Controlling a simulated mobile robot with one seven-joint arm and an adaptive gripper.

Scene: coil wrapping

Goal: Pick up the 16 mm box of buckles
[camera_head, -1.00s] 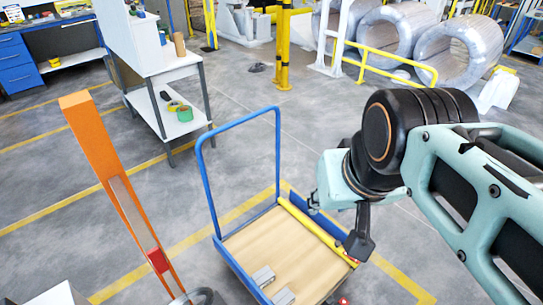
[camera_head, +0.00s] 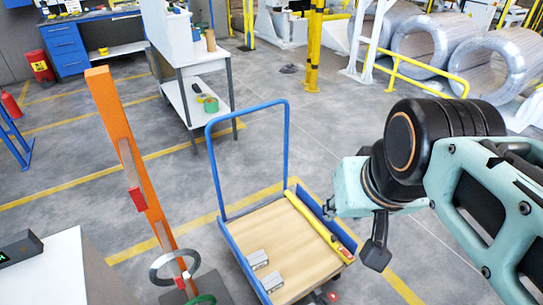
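My gripper (camera_head: 376,256) is right of the cart, seen partly as a dark finger hanging below the teal and black wrist.
A yellow tool (camera_head: 315,218) lies along the cart's right side. An orange post (camera_head: 130,160) with a grey ring stands left of the cart. A white-topped table (camera_head: 60,275) is at lower left. A shelf table (camera_head: 205,70) stands behind. Wrapped coils (camera_head: 490,65) are at back right.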

